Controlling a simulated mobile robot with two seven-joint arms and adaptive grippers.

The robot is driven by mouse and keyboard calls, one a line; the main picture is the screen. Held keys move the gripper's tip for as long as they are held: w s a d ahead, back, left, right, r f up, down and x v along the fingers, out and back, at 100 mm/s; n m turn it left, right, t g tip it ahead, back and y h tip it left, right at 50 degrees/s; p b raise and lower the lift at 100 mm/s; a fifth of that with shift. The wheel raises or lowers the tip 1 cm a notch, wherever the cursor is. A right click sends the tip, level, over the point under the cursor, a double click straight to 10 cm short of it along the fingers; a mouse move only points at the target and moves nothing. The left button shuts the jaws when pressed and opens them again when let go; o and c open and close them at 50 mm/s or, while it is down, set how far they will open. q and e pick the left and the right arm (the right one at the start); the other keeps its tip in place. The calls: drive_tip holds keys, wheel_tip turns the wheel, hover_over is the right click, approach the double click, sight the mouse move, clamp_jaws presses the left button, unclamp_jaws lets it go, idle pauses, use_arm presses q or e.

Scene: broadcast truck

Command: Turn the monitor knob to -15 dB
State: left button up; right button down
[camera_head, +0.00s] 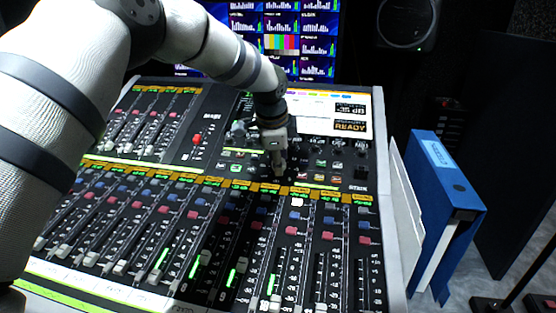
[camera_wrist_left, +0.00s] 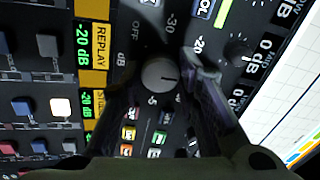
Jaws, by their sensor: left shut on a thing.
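The grey round monitor knob (camera_wrist_left: 158,75) sits on the mixing console (camera_head: 366,184). In the left wrist view its dark pointer line points right, toward one finger. Scale marks OFF, -30, -20 and -5 show around it; the part of the scale behind that finger is hidden, so I cannot read the exact setting. My left gripper (camera_head: 279,172) reaches down to the console's upper middle. In the left wrist view its dark fingers (camera_wrist_left: 166,84) are on either side of the knob, shut on it. In the head view the gripper hides the knob. My right gripper is not in view.
Faders and coloured buttons fill the console around the knob. A smaller black knob (camera_wrist_left: 240,53) is close by in the wrist view. A blue binder (camera_head: 447,205) stands right of the console. Screens (camera_head: 280,25) and a speaker (camera_head: 405,22) are behind.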

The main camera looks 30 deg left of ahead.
use_arm(q)
drive_tip(key=shift+f+m, duration=0.1)
drive_tip(key=shift+m, duration=0.3)
drive_tip(key=o, duration=1.2)
drive_tip(key=v, duration=1.2)
